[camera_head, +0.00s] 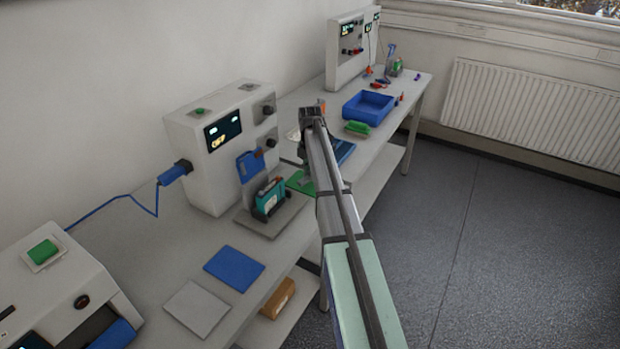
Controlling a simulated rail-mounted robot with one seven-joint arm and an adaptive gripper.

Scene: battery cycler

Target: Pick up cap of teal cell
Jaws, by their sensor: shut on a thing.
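The teal cell (270,198) stands upright in a holder in front of the tall white cycler unit, left of my arm. A small orange-red part shows at its top right; I cannot tell whether its cap is on it. My gripper (304,160) is at the far end of my arm, right of and beyond the teal cell, over the bench near a green mat (299,183). Only its dark side shows past the arm. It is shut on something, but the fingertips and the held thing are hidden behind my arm.
The white cycler (205,165) stands behind the cell. A blue mat (234,268) and a grey mat (197,309) lie nearer. A blue tray (368,108) and a green block (357,128) are farther along the bench. Floor to the right is clear.

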